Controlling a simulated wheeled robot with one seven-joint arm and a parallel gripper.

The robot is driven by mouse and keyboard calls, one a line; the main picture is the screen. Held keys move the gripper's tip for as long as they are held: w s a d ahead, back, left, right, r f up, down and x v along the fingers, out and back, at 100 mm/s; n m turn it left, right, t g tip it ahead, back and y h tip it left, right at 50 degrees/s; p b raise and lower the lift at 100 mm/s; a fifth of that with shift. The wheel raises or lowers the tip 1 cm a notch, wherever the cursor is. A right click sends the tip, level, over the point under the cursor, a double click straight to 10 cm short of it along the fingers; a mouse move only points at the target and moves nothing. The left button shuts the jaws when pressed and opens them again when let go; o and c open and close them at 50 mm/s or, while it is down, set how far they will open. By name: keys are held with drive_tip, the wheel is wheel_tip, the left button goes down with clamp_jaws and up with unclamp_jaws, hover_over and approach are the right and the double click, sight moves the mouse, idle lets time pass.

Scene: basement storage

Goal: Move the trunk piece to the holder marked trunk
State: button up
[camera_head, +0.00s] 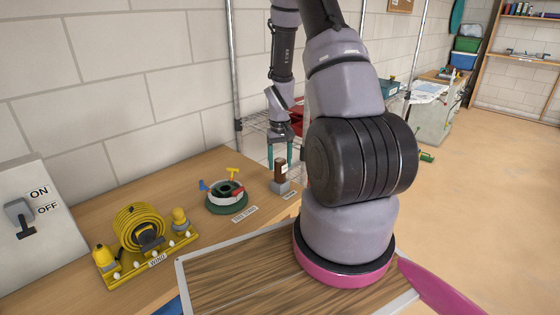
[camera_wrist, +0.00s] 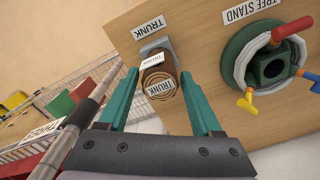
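The trunk piece (camera_head: 280,171) is a short brown cylinder with a white label. It stands upright in or on a small grey holder (camera_head: 281,187) near the bench's far right edge. In the wrist view, the trunk piece's round end (camera_wrist: 160,91) reads TRUNK, and the grey holder (camera_wrist: 150,45) shows behind it beside a TRUNK label (camera_wrist: 149,27). My gripper (camera_head: 280,168) points down with its green fingers apart. The fingers (camera_wrist: 159,75) appear on either side of the trunk piece, with visible gaps. How deep the piece sits in the holder is hidden.
A green tree stand (camera_head: 228,198) with coloured knobs sits left of the holder on the wooden bench (camera_head: 185,180). Farther left is a yellow reel rack (camera_head: 143,238). Bench space between tree stand and reel is clear.

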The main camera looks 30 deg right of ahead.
drive_tip(key=shift+o, duration=0.7)
wheel_tip(320, 180, up, 11)
idle(0.7)
drive_tip(key=s+a+r+m+t, duration=0.1)
drive_tip(key=s+a+r+t, duration=0.15)
drive_tip(key=r, duration=0.65)
drive_tip(key=s+a+r+t, duration=0.1)
drive_tip(key=s+a+r, duration=0.25)
drive_tip(key=r, duration=0.65)
drive_tip(key=s+a+r+t+y, duration=0.1)
drive_tip(key=s+a+r+t, duration=0.1)
drive_tip(key=s+r, duration=0.3)
drive_tip(key=s+a+r+m+t+y, duration=0.1)
drive_tip(key=s+a+r, duration=0.4)
drive_tip(key=s, duration=0.3)
drive_tip(key=shift+s+a+r+t, duration=0.2)
drive_tip(key=shift+s+r+t, duration=0.05)
drive_tip(key=shift+s+t, duration=0.1)
